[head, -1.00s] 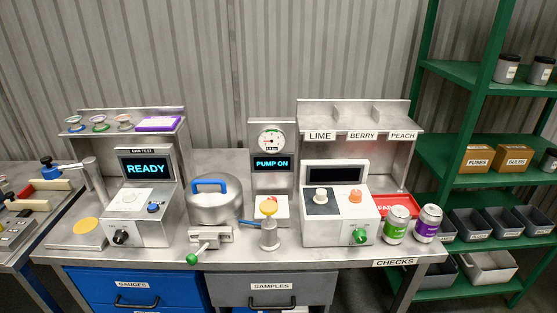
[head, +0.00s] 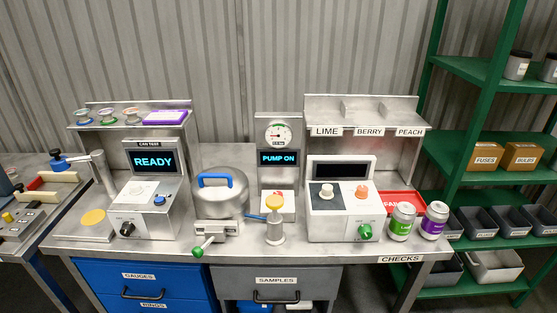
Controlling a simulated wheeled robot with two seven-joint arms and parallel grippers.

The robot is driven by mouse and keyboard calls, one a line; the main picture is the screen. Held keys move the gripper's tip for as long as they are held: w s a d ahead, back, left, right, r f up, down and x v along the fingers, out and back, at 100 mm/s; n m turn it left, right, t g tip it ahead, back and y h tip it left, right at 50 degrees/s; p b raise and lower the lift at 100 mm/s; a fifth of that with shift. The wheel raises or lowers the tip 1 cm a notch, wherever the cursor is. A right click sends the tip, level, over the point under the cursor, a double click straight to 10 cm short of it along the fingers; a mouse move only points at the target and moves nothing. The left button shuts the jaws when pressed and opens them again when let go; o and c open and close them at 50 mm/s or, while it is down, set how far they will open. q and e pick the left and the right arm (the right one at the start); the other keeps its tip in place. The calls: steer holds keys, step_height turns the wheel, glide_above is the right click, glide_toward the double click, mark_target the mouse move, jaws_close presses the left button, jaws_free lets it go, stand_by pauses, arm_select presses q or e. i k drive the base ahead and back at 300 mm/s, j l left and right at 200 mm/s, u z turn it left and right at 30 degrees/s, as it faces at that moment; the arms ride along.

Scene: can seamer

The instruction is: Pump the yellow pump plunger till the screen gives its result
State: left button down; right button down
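The yellow pump plunger (head: 274,202) tops a small metal pump (head: 275,230) near the front middle of the bench. The plunger head now sits close above the pump body. A blue hose runs from the pump toward the lidded metal pot (head: 220,195) with a blue handle. The screen (head: 279,158) behind it reads "PUMP ON". Above it is a round dial gauge (head: 278,134); its needle is too small to read surely. Neither of my grippers shows in the head view.
A tester (head: 150,205) reading "READY" stands left. A white-topped machine (head: 343,215) with a dark screen stands right of the pump. A green can (head: 402,222) and a purple can (head: 434,220) stand at the right end, by a red tray (head: 401,201). A lever with a green knob (head: 198,252) juts at the front.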

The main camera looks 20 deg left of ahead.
mark_target(274, 203)
steer(key=i+l, duration=0.35)
steer(key=l, duration=0.15)
steer(key=i+l, duration=0.7)
steer(key=l, duration=0.25)
steer(key=u, duration=1.2)
